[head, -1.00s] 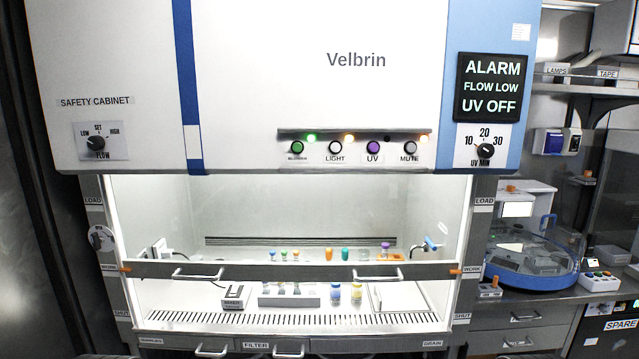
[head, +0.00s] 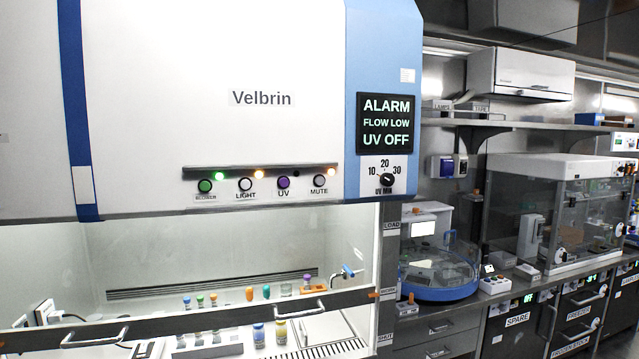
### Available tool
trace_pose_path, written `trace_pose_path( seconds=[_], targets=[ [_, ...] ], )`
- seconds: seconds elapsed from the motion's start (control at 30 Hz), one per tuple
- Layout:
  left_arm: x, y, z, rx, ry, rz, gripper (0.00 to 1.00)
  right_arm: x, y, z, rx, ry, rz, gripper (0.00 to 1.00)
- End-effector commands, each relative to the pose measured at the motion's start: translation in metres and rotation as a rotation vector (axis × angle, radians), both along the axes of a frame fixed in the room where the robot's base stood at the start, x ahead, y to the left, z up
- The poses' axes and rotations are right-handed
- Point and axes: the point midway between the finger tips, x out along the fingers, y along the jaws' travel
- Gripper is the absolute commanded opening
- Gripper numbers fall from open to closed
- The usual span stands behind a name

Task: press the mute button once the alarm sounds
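The mute button (head: 320,181) is a round grey button at the right end of the button row on the Velbrin safety cabinet (head: 262,60). An amber lamp (head: 331,171) is lit just above it. The display (head: 386,123) at the upper right of the cabinet reads ALARM, FLOW LOW, UV OFF. The green blower button (head: 205,186), white light button (head: 245,184) and purple UV button (head: 283,183) sit to the left of mute. Neither of my grippers is in the head view.
The sash with its handle (head: 301,312) crosses the cabinet opening, with several vials behind and below it. A UV timer knob (head: 387,179) sits below the display. A blue-rimmed round device (head: 440,285) and a clear-walled box (head: 570,215) stand on the right bench.

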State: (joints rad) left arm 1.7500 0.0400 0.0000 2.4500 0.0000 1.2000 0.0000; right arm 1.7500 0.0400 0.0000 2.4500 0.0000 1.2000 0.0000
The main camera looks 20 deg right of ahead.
Motion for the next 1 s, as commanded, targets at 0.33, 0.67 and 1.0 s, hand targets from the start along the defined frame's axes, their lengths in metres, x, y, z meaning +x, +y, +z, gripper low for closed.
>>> trace_pose_path(
  seconds=[0.33,0.67,1.0],
  targets=[
    [0.0000,-0.0001,0.0004,0.000,0.000,0.000,0.00,0.0000,0.0000,0.0004,0.000,0.000,0.000,0.92],
    [0.0000,-0.0001,0.0004,0.000,0.000,0.000,0.00,0.0000,0.0000,0.0004,0.000,0.000,0.000,0.20],
    [0.0000,0.0000,0.0003,0.000,0.000,0.000,0.00,0.0000,0.0000,0.0003,0.000,0.000,0.000,0.00]
  ],
)
